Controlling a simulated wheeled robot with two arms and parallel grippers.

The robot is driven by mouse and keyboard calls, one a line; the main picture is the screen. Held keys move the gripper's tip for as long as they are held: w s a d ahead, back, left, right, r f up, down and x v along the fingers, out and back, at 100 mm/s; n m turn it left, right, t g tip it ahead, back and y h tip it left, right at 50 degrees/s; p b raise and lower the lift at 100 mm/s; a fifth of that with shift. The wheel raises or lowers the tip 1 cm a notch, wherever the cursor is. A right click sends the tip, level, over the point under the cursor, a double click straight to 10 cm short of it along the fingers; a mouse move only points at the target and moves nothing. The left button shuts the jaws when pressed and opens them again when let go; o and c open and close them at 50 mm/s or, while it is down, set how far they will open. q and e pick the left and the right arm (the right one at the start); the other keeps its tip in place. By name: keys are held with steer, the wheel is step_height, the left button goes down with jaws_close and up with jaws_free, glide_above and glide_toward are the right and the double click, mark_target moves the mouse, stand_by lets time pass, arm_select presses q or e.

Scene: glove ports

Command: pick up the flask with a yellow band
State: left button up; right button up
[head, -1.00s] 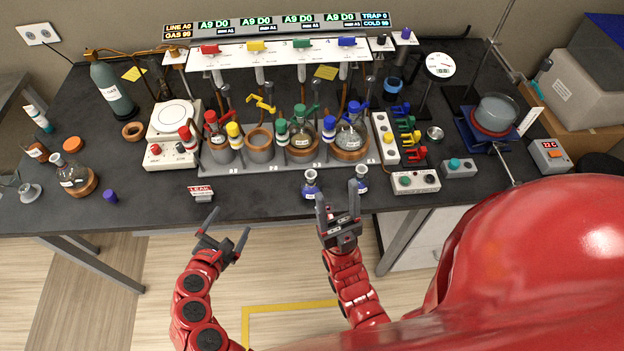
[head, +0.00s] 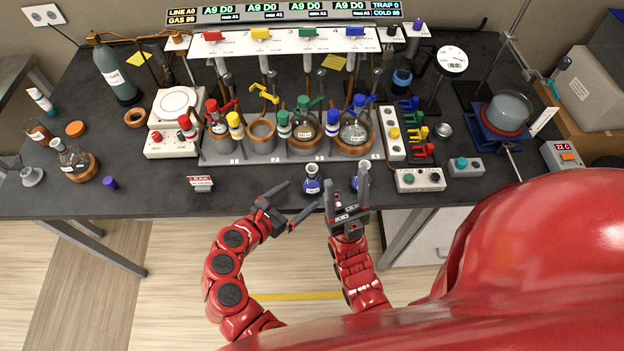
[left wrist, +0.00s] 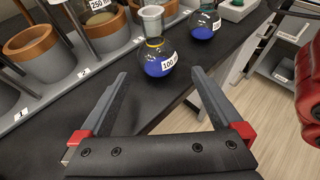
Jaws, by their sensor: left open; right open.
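A small round flask (head: 312,183) with blue liquid stands near the front edge of the bench. In the left wrist view this flask (left wrist: 160,60) shows a "100" label and a yellowish band at its neck. A second similar flask (head: 361,182) stands to its right; it also shows in the left wrist view (left wrist: 204,24), upper right. My left gripper (head: 301,197) is open and empty, its fingers pointing at the yellow-banded flask, which sits just beyond the fingertips. My right gripper (head: 346,180) is open at the bench edge, with its right finger partly covering the second flask.
A grey rack (head: 220,155) with several vessels in copper-coloured holders stands behind the flasks. A leak sign (head: 200,183) is to the left near the edge. A button box (head: 420,180) is to the right. The bench between sign and flasks is clear.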

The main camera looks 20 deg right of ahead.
mark_target(304, 188)
arm_select(q)
steer(key=shift+w+d+f, duration=0.1)
steer(key=shift+w+d, duration=0.15)
steer(key=shift+d, duration=0.25)
steer(key=shift+w+d+f, duration=0.25)
steer(key=shift+d+f, duration=0.1)
steer(key=shift+w+d+p, duration=0.3)
steer(key=shift+d+p, duration=0.05)
steer(key=shift+p, duration=0.15)
steer(key=p+x, duration=0.1)
steer(key=x, duration=0.3)
steer(key=shift+w+a+r, duration=0.1)
steer(key=shift+w+r, duration=0.05)
steer(key=shift+r, duration=0.05)
steer(key=shift+d+f+p, duration=0.2)
steer(key=shift+p, duration=0.1)
steer(key=c, duration=1.3)
steer(key=shift+o, duration=0.2)
